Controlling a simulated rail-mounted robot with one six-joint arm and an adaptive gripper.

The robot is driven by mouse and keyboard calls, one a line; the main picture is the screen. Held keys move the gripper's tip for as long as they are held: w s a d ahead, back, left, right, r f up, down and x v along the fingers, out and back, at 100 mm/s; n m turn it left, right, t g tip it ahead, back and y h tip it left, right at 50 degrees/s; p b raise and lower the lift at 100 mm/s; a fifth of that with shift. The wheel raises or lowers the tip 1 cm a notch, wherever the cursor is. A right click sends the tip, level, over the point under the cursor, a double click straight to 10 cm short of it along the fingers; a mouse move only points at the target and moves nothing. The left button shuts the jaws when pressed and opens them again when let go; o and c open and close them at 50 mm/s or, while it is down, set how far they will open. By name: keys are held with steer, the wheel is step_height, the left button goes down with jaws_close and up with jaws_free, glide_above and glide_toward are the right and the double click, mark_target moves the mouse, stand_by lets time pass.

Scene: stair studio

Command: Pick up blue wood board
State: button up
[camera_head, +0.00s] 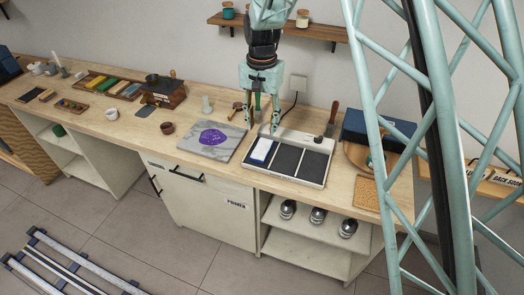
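A small board with a blue face and pale edges (261,151), the likely blue wood board, lies in the left compartment of a pale tray (318,182) with dark compartments. My gripper (262,124) points down above and behind the tray. Its fingers look spread apart, with nothing clearly held between them. It appears apart from the board, though the exact height is hard to judge.
A grey board with a purple print (213,138) lies left of the tray. A dark blue box (378,129) and an upright brown handle (333,115) stand to the right. A wall shelf (305,27) hangs behind my arm. Small cups and trays fill the counter's left.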

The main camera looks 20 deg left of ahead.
glide_above(262, 149)
steer(key=shift+w+a+f, duration=0.1)
steer(key=shift+w+f, duration=0.05)
steer(key=shift+f, duration=1.25)
steer(key=shift+w+f, duration=0.1)
steer(key=shift+f, duration=1.3)
steer(key=shift+s+f, duration=0.15)
steer(key=shift+f, duration=2.45)
steer(key=c, duration=0.7)
